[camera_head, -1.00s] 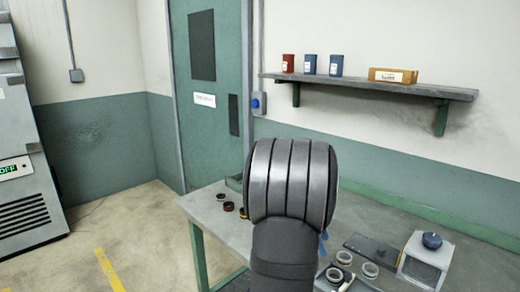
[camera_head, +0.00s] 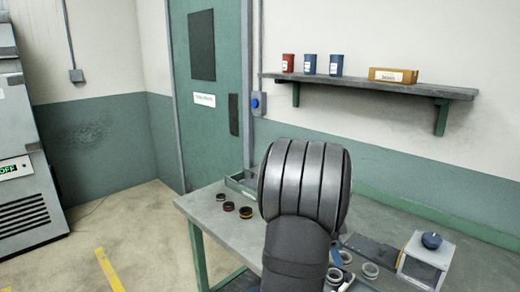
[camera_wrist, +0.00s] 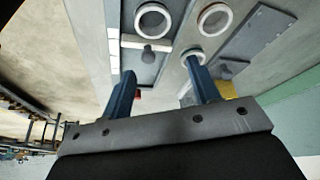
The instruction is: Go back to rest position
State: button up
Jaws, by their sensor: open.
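My gripper (camera_wrist: 159,68) shows in the wrist view as two blue fingers spread apart, with nothing visible held between them. Beyond the fingers are two pale rings, one at the upper middle (camera_wrist: 153,20) and one to its right (camera_wrist: 215,18). Another pale ring (camera_wrist: 194,57) shows right by the right fingertip; I cannot tell if they touch. In the head view my arm's thick grey ribbed joint stands over the middle of the workbench (camera_head: 215,219) and hides the gripper.
A wall shelf (camera_head: 370,87) holds containers. A tray (camera_head: 236,184) is at the back.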

jog(key=s+d+r+n+t, duration=0.1)
jog(key=s+d+n, duration=0.1)
jog(key=s+d, duration=0.7)
jog(key=s+d+r+n, duration=0.15)
jog(key=s+d, duration=0.35)
jog(key=d, duration=0.7)
jog(key=shift+n, duration=0.25)
jog(key=w+a+f, duration=0.1)
jog(key=w+f, duration=0.2)
jog(key=w+a+f, duration=0.1)
jog(key=w+f, duration=0.2)
jog(key=w, duration=0.1)
jog(key=w+a+f, duration=0.1)
jog(key=w+f, duration=0.2)
jog(key=shift+w+a, duration=0.25)
jog(key=shift+w, duration=0.15)
jog(key=shift+f, duration=0.6)
